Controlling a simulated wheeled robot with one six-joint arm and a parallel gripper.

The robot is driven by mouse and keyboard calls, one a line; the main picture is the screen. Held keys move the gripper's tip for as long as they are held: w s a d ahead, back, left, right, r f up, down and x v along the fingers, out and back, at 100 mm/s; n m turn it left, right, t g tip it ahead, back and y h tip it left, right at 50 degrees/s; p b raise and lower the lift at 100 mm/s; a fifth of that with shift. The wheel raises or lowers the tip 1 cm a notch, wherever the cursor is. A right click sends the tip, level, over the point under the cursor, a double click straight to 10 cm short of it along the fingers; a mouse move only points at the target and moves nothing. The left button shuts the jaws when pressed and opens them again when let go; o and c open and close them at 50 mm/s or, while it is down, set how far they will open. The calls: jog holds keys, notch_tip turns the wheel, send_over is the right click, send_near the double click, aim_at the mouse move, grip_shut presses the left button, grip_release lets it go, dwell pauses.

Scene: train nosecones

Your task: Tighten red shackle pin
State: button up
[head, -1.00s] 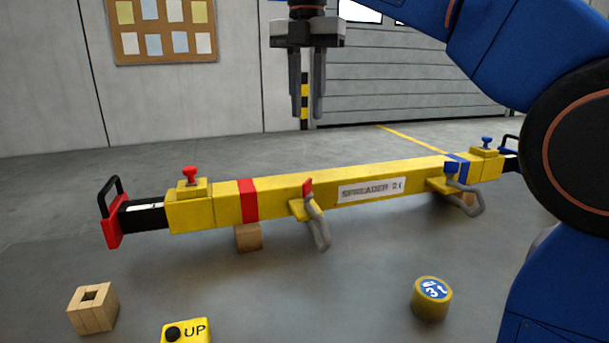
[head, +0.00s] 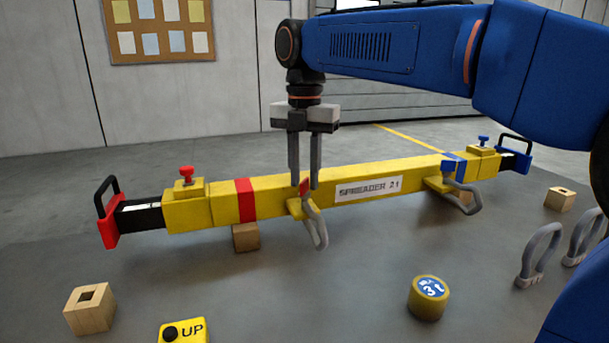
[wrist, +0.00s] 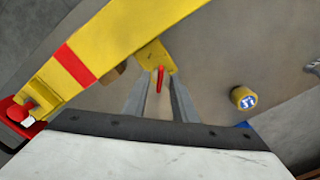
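The red shackle pin (head: 305,187) stands on a yellow lug on the front of the yellow spreader beam (head: 280,185), with a grey shackle (head: 317,228) hanging below it. My gripper (head: 304,185) points down at the pin, its two fingers apart on either side of it. In the wrist view the pin (wrist: 160,78) shows as a thin red bar between the fingertips (wrist: 159,80), with gaps on both sides. Whether either finger touches it cannot be told from the head view.
A blue pin (head: 449,166) with a second shackle (head: 465,196) is on the beam's right. Red (head: 186,173) and blue (head: 483,140) knobs top the beam ends. A wooden block (head: 90,308), an UP box (head: 184,330) and a yellow cylinder (head: 428,298) stand in front. Loose shackles (head: 539,256) stand at right.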

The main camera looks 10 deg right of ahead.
jog(key=shift+f, duration=0.15)
grip_shut()
jog(key=shift+m, duration=0.3)
